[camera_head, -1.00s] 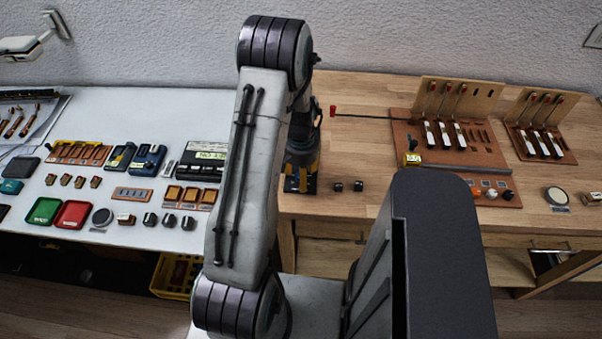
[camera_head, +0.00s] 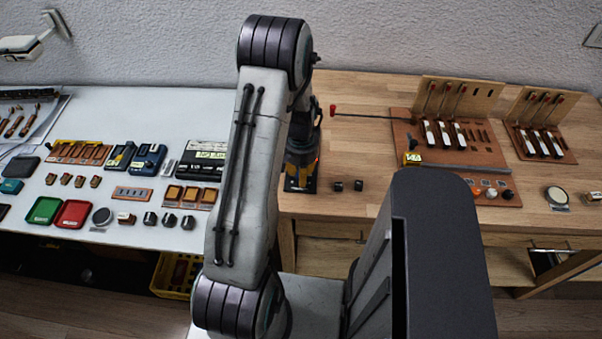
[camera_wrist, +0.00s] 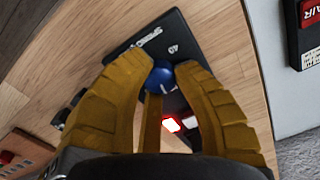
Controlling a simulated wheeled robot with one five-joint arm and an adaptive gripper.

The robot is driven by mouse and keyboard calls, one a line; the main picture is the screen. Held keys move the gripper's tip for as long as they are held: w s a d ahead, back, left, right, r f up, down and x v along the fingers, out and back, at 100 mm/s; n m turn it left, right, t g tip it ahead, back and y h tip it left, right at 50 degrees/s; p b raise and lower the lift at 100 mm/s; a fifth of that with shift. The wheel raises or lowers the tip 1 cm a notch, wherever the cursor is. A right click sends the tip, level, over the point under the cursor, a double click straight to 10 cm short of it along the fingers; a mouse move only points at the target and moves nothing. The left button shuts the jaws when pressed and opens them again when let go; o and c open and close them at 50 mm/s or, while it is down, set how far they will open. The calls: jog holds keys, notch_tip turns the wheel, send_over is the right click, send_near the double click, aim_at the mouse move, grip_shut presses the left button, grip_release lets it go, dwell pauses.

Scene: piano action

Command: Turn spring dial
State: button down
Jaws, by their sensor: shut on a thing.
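The spring dial is a blue round knob (camera_wrist: 160,77) on a dark plate (camera_wrist: 182,40) with white lettering, seen in the wrist view. My gripper (camera_wrist: 165,72) has its yellow fingers closed around the knob from both sides. A white mark shows on the knob's near side. A red and white light (camera_wrist: 171,124) shows on the plate between the fingers. In the head view my gripper (camera_head: 301,172) is at the wooden bench's left end, over the dark plate, and the knob is hidden behind my arm.
Two small black blocks (camera_head: 348,185) sit just right of my gripper. A red-tipped rod (camera_head: 365,115) sticks out toward my arm from the right. Wooden boards with levers (camera_head: 450,140) stand farther right. The white table (camera_head: 130,105) with many small parts lies to the left.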

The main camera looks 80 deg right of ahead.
jog(key=shift+f, duration=0.15)
jog(key=shift+f+m+b, duration=0.1)
jog(key=shift+m+b, duration=0.4)
jog(key=shift+b, duration=0.1)
jog(key=shift+m+b, duration=0.55)
jog(key=shift+m, duration=0.35)
jog(key=shift+r, duration=0.2)
jog(key=c, duration=0.9)
grip_release()
jog(key=shift+c, duration=0.2)
jog(key=shift+r, duration=0.15)
notch_tip(320, 180, up, 12)
